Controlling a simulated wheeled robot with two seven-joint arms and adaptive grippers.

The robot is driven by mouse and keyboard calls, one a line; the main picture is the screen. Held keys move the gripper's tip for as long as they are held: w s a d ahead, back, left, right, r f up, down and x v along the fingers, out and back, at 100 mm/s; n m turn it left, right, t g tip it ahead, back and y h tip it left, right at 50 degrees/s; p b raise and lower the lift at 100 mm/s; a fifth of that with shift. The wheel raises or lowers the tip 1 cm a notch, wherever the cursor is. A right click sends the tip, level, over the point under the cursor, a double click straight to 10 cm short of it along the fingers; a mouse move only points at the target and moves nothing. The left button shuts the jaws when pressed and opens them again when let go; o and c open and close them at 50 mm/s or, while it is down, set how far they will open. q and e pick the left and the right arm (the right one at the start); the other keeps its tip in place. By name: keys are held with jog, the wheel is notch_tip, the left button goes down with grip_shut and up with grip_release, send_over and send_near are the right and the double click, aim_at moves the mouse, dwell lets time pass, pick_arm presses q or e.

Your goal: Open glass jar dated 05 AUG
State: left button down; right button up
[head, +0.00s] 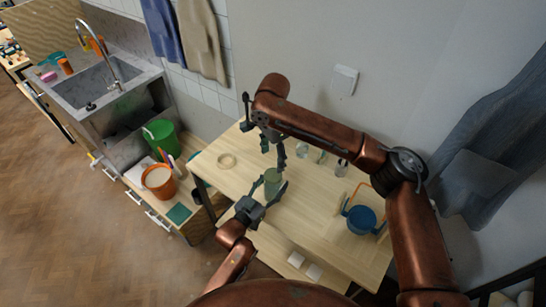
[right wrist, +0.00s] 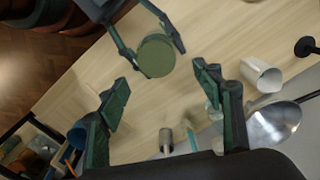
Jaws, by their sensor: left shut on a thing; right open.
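A jar with a green round top (head: 272,177) stands at the table's near left part in the head view. In the right wrist view its round olive-green lid (right wrist: 156,56) is seen from above. My left gripper (head: 270,192) is shut around the jar's side. My right gripper (head: 273,158) is open and empty above the table, just beyond the jar. In the right wrist view its two fingers (right wrist: 160,80) are spread wide, with the lid beyond them and touching neither. No date on the jar can be read.
Small jars (head: 302,150) stand at the table's back, near the wall.

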aim_at(273, 175)
jog(key=shift+s+d+f, duration=0.1)
jog(key=shift+s+f, duration=0.15)
jog(key=shift+f, duration=0.1)
notch_tip(273, 175, down, 7)
jog(key=shift+f, duration=0.2)
